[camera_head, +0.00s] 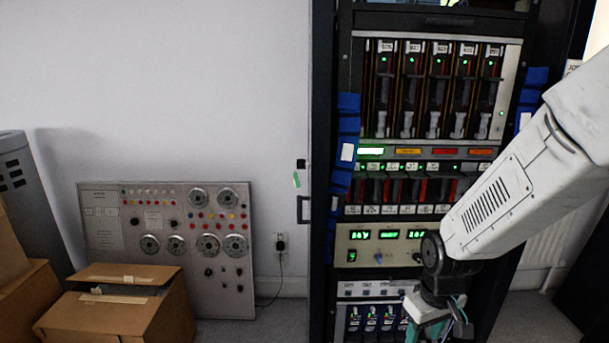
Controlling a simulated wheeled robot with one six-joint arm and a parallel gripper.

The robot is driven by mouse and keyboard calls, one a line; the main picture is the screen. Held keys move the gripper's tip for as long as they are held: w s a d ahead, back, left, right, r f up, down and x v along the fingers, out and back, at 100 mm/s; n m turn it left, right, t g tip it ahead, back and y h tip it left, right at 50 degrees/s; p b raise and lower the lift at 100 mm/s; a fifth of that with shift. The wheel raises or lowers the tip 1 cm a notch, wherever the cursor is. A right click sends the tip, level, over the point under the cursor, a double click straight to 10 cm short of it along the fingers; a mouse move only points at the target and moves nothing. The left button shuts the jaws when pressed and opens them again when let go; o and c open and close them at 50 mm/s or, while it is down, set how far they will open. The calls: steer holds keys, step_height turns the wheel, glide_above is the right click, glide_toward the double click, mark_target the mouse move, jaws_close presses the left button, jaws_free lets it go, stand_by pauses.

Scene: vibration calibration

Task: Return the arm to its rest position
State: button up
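My arm (515,195) is a white link that reaches in from the right edge, angled down to the left, to a dark joint (434,254). Below the joint a wrist part with cables and a teal piece runs out of the bottom of the picture. My gripper's fingertips are not in view, so I cannot see whether it holds anything. The arm hangs in front of the lower right part of a dark equipment rack (322,120) and hides some of it.
The rack has lit modules (435,85) and a green-digit display panel (385,245). A grey control panel (105,260) leans on the wall at left, beside open cardboard boxes (150,320). A power cord (281,270) hangs from a wall outlet. Some floor is clear left of the rack.

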steer(key=s+d+r+m, duration=0.2)
steer(key=s+r+m, duration=0.1)
steer(key=s+r, duration=1.5)
step_height(320, 180, up, 2)
steer(key=shift+s+d+r+m+t, duration=0.15)
steer(key=shift+m+t, duration=0.15)
steer(key=shift+t, duration=0.1)
